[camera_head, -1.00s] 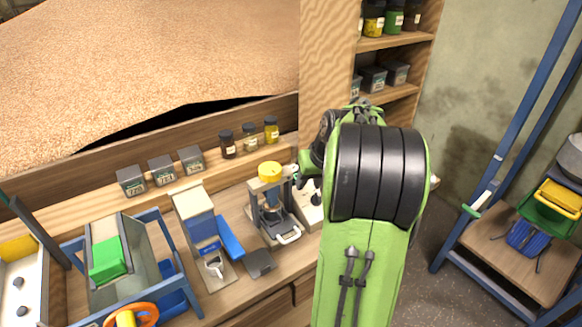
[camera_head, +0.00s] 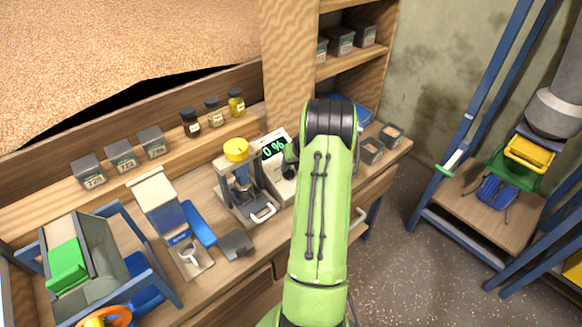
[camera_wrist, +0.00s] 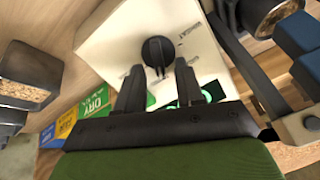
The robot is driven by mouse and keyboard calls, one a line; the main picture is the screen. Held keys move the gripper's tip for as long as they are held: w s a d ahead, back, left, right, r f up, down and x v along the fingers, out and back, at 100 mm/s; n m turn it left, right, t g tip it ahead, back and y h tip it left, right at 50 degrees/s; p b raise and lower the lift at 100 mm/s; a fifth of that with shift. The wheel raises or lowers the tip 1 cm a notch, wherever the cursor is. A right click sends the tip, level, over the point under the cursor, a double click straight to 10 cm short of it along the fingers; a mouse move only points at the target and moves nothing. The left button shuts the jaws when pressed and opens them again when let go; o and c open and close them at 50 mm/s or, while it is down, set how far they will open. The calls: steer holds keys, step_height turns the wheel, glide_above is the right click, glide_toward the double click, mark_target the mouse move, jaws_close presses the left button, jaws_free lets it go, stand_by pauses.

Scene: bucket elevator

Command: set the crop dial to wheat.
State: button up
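The crop dial (camera_wrist: 158,50) is a round black knob on the pale face of the moisture meter (camera_wrist: 105,45) in the wrist view. Small printed labels surround it, upside down and too small to read surely, so I cannot tell its setting. My gripper (camera_wrist: 158,68) is open, with its two dark fingers apart and their tips close to the dial's near edge. I cannot tell whether they touch it. In the head view, the meter (camera_head: 272,147) shows a green "0 %" display. My arm hides its right part and most of my gripper.
A yellow-topped device (camera_head: 236,150) stands just left of the meter. A blue scoop-like piece (camera_head: 200,223) lies farther left. Dark sample boxes (camera_head: 372,150) sit right of my arm. In the wrist view, coloured cards (camera_wrist: 95,105) and a grain box (camera_wrist: 30,80) lie left.

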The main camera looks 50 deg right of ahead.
steer(key=shift+w+d+f, duration=0.1)
steer(key=shift+w+f, duration=0.15)
steer(key=shift+f, duration=0.2)
jaws_close()
